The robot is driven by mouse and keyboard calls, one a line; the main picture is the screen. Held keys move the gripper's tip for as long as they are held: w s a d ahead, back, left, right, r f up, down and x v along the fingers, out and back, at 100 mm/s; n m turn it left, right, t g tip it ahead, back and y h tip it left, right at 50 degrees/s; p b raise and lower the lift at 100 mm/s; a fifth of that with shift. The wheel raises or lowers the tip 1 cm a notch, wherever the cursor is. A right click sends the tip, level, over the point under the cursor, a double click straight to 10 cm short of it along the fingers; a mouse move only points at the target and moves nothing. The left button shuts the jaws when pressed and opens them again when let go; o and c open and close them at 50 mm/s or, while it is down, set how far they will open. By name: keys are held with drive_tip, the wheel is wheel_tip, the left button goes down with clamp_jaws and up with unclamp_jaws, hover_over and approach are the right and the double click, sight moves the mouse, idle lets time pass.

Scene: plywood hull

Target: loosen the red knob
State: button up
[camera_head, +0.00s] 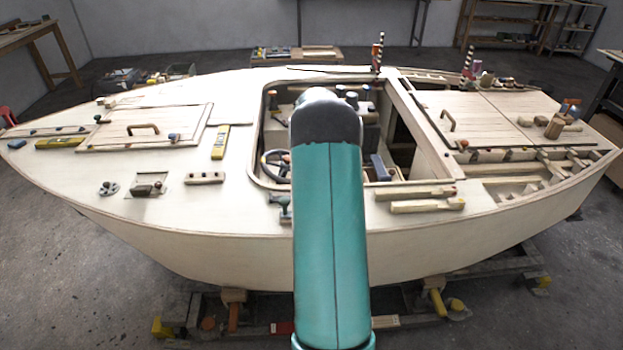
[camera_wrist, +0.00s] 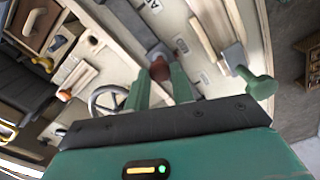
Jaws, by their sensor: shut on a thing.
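The red knob (camera_wrist: 159,70) shows dull reddish-brown in the wrist view, at the tips of two green fingers. My gripper (camera_wrist: 160,81) is shut on it, with one finger at either side. The knob's lower part and what it sits on are partly hidden by the fingers. In the head view my arm blocks the middle of the cockpit, and neither the gripper nor the held knob can be made out there.
A steering wheel (camera_wrist: 104,101) is close left of the fingers; it also shows in the head view (camera_head: 274,165). A green clamp (camera_wrist: 258,85) is at the right. An orange-red knob (camera_wrist: 64,94) lies farther left. The foredeck (camera_head: 110,170) has several loose tools.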

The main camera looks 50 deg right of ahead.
drive_tip(key=shift+f, duration=0.15)
drive_tip(key=o, duration=1)
wheel_tip(320, 180, up, 14)
idle(0.4)
